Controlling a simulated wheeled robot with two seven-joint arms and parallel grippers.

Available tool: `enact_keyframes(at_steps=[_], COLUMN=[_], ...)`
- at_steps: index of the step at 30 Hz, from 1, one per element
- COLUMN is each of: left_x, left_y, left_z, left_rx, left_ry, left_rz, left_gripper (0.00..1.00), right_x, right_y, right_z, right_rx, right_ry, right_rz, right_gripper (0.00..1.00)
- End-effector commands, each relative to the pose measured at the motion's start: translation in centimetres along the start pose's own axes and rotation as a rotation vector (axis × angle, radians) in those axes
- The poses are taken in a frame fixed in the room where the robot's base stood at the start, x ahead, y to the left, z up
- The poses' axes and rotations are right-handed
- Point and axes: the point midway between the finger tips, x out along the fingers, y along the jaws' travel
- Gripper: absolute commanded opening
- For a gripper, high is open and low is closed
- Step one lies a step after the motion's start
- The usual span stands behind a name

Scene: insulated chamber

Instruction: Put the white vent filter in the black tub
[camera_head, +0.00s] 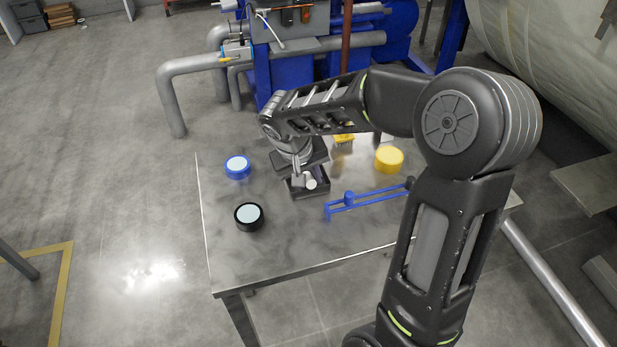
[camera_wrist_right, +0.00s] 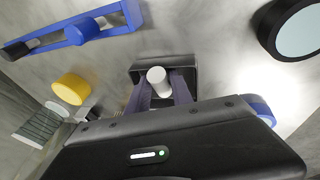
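The white vent filter (camera_wrist_right: 158,78) is a small white cylinder. It is between the two fingertips of my right gripper (camera_wrist_right: 160,86), which appear to touch its sides. The black tub (camera_wrist_right: 137,66) is a small open box on the table, directly beneath the fingers. In the head view, the filter (camera_head: 311,184) shows at the tub (camera_head: 310,194), within its outline; whether it touches the tub floor I cannot tell. My right gripper (camera_head: 306,180) points down there and its body hides the back of the tub. My left gripper is not in view.
The metal table (camera_head: 285,245) also holds a blue-rimmed disc (camera_head: 237,167), a black-rimmed disc (camera_head: 248,216), a yellow cylinder (camera_head: 389,159), a blue bar-shaped part (camera_head: 365,199) and a yellow item (camera_head: 344,139) behind. The front left tabletop is clear. Blue machinery (camera_head: 290,75) stands behind.

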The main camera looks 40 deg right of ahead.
Motion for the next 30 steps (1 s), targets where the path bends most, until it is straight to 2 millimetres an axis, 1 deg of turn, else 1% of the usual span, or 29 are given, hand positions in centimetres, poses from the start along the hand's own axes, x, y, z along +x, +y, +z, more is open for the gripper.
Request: enact_keyframes(at_steps=[1, 6, 7, 14, 17, 20, 30], left_x=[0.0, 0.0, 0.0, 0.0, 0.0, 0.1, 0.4], left_y=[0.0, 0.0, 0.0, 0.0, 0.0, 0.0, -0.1], left_z=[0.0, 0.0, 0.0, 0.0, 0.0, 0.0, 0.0], left_rx=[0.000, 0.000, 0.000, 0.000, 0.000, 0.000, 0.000], left_ry=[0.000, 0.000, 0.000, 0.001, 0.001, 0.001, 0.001], left_rz=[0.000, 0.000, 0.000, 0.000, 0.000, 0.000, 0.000], left_gripper=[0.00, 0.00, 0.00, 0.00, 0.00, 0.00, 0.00], right_x=[0.0, 0.0, 0.0, -0.1, -0.4, -1.4, -6.7], right_y=[0.0, 0.0, 0.0, 0.0, 0.0, 0.0, 0.0], right_z=[0.0, 0.0, 0.0, 0.0, 0.0, -0.1, -0.1], right_rx=[0.000, 0.000, 0.000, 0.000, 0.000, 0.002, 0.001], right_ry=[0.000, 0.000, 0.000, 0.000, 0.001, 0.002, 0.003], right_rz=[0.000, 0.000, 0.000, 0.000, 0.000, 0.000, -0.001], right_gripper=[0.32, 0.46, 0.47, 0.47, 0.47, 0.47, 0.47])
